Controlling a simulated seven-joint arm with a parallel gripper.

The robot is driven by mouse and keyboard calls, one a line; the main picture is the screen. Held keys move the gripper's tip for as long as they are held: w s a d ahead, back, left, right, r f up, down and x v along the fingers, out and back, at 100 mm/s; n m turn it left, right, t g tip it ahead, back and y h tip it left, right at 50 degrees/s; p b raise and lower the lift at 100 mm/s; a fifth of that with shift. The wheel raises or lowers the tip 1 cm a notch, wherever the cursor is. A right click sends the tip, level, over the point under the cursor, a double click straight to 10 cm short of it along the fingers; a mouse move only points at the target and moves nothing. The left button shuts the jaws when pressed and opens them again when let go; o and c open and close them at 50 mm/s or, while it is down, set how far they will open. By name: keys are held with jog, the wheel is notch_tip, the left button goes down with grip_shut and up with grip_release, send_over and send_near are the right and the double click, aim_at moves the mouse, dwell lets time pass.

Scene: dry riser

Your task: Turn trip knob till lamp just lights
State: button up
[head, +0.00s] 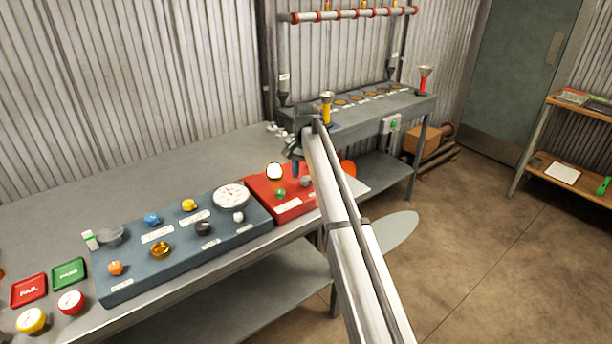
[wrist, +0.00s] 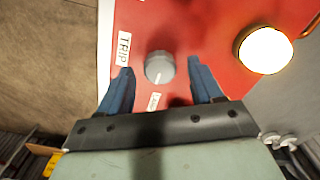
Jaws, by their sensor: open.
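The trip knob (wrist: 159,67) is a round grey knob with a white pointer mark on the red panel (wrist: 200,25), beside a label reading TRIP (wrist: 124,48). My gripper (wrist: 160,80) is open, its two blue fingers on either side of the knob, with gaps showing. I cannot tell how far its tips are above the panel. The lamp (wrist: 265,50) glows bright white with a warm rim in the wrist view. It also shows white on the red panel in the head view (head: 274,171). In the head view the knob shows grey beside my gripper (head: 297,168).
A green knob (head: 280,193) sits on the red panel. The blue panel (head: 140,281) with a dial gauge (head: 231,196) and several knobs stands to its left on the grey bench (head: 60,215). A second bench (head: 428,100) with a pipe rack stands behind my arm.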

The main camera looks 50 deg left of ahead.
jog(key=shift+f, duration=0.4)
jog(key=c, duration=1.1)
